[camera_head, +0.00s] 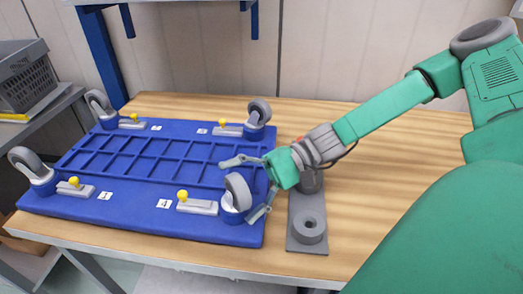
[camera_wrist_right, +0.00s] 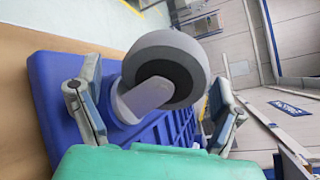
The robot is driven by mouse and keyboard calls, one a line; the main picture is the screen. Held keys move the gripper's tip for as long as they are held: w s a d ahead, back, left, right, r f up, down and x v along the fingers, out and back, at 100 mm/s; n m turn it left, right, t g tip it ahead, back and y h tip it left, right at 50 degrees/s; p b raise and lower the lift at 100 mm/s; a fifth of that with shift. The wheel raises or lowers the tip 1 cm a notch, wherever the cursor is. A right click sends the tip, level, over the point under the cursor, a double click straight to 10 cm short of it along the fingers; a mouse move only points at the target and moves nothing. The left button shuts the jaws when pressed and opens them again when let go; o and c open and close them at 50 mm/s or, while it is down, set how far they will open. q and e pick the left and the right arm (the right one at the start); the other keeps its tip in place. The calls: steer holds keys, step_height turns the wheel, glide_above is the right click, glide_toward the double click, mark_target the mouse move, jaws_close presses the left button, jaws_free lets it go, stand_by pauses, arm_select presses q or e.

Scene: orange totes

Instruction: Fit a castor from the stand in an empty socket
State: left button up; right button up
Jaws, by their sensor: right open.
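The blue dolly (camera_head: 150,212) lies upside down on the table, with a grey castor at each visible corner. The near-right castor (camera_head: 238,190), by the label 4, stands upright in its corner socket; it also shows large in the wrist view (camera_wrist_right: 165,65). My right gripper (camera_head: 239,194) is open, with one finger on each side of this castor; contact is unclear. The grey stand (camera_head: 308,245) lies right of the dolly. Its near holder (camera_head: 310,228) is empty; the far one (camera_head: 311,181) is partly hidden by my gripper. My left gripper is out of view.
Other castors stand at the near-left (camera_head: 33,165), far-left (camera_head: 100,106) and far-right (camera_head: 259,114) corners. Latches with yellow knobs (camera_head: 183,196) sit beside the corners. A grey crate (camera_head: 25,80) is at far left. The table's right side is clear.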

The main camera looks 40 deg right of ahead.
steer(key=v, duration=0.3)
steer(key=shift+w+d, duration=0.15)
steer(key=shift+d, duration=0.1)
steer(key=v, duration=0.7)
steer(key=shift+d, duration=0.2)
steer(key=shift+a, duration=0.1)
steer(key=shift+f, duration=0.1)
